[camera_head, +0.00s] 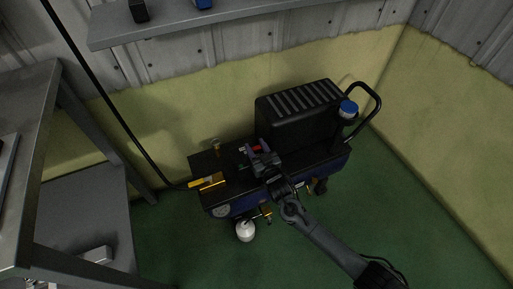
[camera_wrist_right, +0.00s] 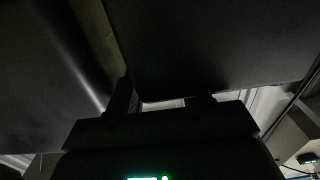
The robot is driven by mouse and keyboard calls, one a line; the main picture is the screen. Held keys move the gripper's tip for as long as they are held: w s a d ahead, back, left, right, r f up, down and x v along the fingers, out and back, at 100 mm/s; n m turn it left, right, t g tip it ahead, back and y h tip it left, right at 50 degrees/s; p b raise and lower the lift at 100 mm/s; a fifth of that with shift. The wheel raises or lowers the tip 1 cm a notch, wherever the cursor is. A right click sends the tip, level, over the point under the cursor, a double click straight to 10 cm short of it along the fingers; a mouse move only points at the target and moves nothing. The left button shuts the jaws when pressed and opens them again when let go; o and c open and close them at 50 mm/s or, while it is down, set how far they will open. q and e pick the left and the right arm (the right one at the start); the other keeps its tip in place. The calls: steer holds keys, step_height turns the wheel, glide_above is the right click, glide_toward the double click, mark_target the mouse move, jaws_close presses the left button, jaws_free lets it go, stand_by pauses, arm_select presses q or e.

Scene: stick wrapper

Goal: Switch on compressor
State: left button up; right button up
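The compressor (camera_head: 300,115) stands on the green floor against the wall, with a black ribbed housing and a dark blue tank below. A small red part (camera_head: 257,148), possibly its switch, shows on the top deck left of the housing. My right gripper (camera_head: 262,154) is over the deck, right beside this red part; whether they touch I cannot tell. Its fingers look apart, with nothing clearly held. In the right wrist view, the dark fingers (camera_wrist_right: 162,100) show apart in front of a large black surface, and the red part is not visible. My left gripper is not in view.
A grey shelf (camera_head: 240,22) hangs above on the wall. A metal table (camera_head: 40,130) stands at left. A black handle (camera_head: 372,100) and a blue-capped part (camera_head: 348,108) are at the compressor's right. The floor at right is clear.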

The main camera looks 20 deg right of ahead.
steer(key=shift+o, duration=1.2)
steer(key=shift+s+r+p, duration=0.1)
steer(key=shift+s+p, duration=0.15)
steer(key=shift+p, duration=0.05)
steer(key=s+p, duration=0.5)
steer(key=s, duration=0.5)
steer(key=shift+d+p, duration=0.35)
steer(key=shift+d, duration=0.05)
steer(key=shift+s, duration=0.1)
